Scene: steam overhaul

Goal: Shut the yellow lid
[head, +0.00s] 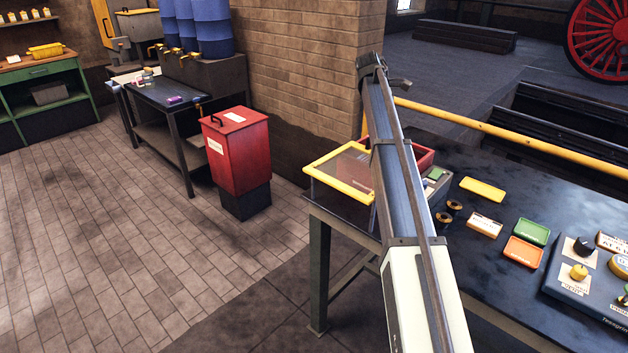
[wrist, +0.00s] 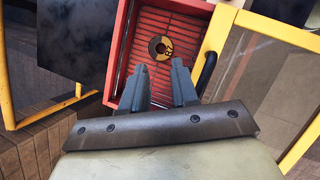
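The yellow lid (head: 338,188) is a yellow frame around a clear pane. In the head view it lies open, out over the left end of the workbench. In the wrist view the yellow lid (wrist: 275,25) is to the right of the red box (wrist: 121,50), with a dark handle (wrist: 207,72) at its near side. The red box (head: 424,158) is partly hidden behind my arm in the head view. A round brass-and-black tag (wrist: 160,48) lies on its ribbed floor. My gripper (wrist: 158,70) is open and empty, with fingers apart over the box's near end.
Behind the bench runs a yellow rail (head: 500,134). On the bench (head: 470,262) are a yellow tray (head: 483,189), a green tray (head: 534,232), an orange tray (head: 523,252) and a control panel (head: 570,290). A red bin (head: 238,150) stands on the floor left of the lid.

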